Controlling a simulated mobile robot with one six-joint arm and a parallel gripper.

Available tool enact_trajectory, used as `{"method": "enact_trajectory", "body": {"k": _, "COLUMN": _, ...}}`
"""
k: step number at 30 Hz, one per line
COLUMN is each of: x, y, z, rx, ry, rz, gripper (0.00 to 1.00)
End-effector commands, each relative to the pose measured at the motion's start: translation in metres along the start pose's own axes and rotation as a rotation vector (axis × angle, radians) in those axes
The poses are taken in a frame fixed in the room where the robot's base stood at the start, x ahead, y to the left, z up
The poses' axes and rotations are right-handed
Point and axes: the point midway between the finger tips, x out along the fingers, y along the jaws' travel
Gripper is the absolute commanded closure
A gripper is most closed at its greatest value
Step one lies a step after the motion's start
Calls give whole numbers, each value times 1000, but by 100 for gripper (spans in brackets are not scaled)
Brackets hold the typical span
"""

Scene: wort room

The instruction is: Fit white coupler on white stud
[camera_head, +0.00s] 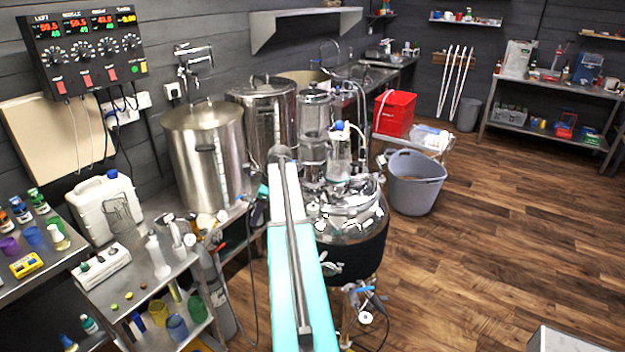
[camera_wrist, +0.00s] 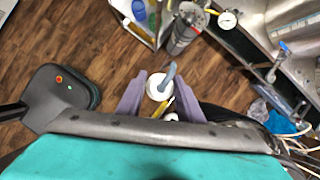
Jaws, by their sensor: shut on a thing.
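In the wrist view my gripper (camera_wrist: 160,78) shows as two purple-grey fingers. They are closed on a white round piece with a grey-blue part rising from it, which looks like the white coupler (camera_wrist: 157,91). A yellow strip shows just below it. My gripper and the coupler cannot be made out in the head view, where my teal arm covers the middle. I cannot pick out the white stud for certain in either view.
Steel kettles (camera_head: 205,150) and a round glossy vessel (camera_head: 347,215) stand around my arm. A grey tub (camera_head: 416,184) and a red box (camera_head: 395,113) are to the right. A crowded steel cart (camera_head: 140,290) is at left. The wooden floor (camera_head: 500,240) at right is mostly clear.

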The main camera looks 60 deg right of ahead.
Motion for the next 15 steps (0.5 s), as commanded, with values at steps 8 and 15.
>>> {"method": "enact_trajectory", "body": {"k": 8, "x": -71, "y": -56, "z": -68, "rx": 274, "ry": -1, "rz": -116, "gripper": 89}}
{"method": "enact_trajectory", "body": {"k": 15, "x": -120, "y": -86, "z": -123, "rx": 472, "ry": 0, "rz": -198, "gripper": 89}}
